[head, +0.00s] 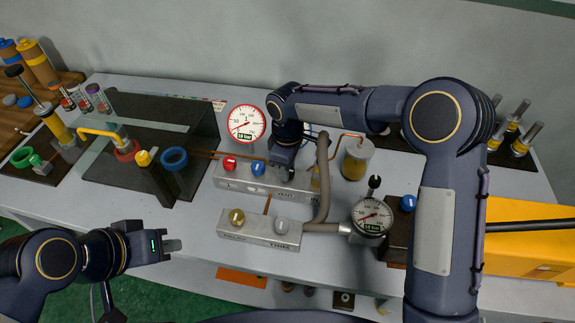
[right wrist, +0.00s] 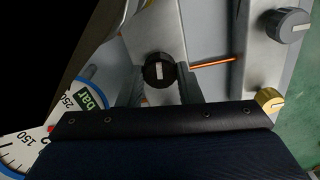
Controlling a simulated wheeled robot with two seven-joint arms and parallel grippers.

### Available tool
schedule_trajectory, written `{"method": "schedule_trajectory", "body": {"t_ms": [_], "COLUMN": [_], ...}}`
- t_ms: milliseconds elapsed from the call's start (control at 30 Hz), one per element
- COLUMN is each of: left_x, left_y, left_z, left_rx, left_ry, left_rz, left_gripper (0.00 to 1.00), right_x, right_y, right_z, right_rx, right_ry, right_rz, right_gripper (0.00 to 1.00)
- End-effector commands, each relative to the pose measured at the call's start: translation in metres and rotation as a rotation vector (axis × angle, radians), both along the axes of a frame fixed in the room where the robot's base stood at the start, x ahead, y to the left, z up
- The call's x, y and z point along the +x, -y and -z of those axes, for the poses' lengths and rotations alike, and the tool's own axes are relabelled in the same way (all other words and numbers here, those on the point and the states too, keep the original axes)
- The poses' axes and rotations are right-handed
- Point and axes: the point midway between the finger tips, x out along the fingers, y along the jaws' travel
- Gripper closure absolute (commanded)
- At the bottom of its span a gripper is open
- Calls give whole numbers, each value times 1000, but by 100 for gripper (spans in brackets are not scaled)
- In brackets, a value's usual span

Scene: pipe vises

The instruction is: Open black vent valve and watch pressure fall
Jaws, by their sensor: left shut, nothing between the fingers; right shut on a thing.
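The black vent valve knob (right wrist: 158,70), with a pale bar across its top, sits between the fingers of my right gripper (right wrist: 160,88) in the right wrist view. My right gripper (head: 279,172) is shut on it at the rear metal block (head: 232,180); in the head view the gripper hides the knob. A round gauge (head: 245,123) with a red rim stands behind that block. A second gauge (head: 371,216) stands at the front right. Their needle readings are too small to tell surely. My left gripper (head: 172,245) is shut and empty at the front left, apart from everything.
Red (head: 230,164) and blue (head: 258,168) knobs sit left of my right gripper. The front block (head: 258,236) carries gold (head: 237,217) and grey (head: 282,226) knobs. A grey hose (head: 322,175) curves nearby. A yellow case (head: 525,240) is at right.

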Motion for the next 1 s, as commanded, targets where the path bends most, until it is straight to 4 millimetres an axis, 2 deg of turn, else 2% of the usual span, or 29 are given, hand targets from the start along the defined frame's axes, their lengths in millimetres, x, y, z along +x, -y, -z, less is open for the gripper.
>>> {"method": "schedule_trajectory", "body": {"t_ms": [600,633,767,800,1000], "left_x": [0,0,0,0,0], "left_y": [0,0,0,0,0], "left_z": [0,0,0,0,0], "left_rx": [0,0,0,0,0], "left_ry": [0,0,0,0,0], "left_rz": [0,0,0,0,0], "left_gripper": [100,100,100,100,100], "right_x": [0,0,0,0,0], "right_y": [1,1,1,1,0], "right_z": [0,0,0,0,0], "right_rx": [-2,-2,-2,-2,-1], "right_ry": [-2,-2,-1,-1,0], "right_rz": [-42,-42,-42,-42,-41], "right_gripper": [91,66,49,46,46]}}
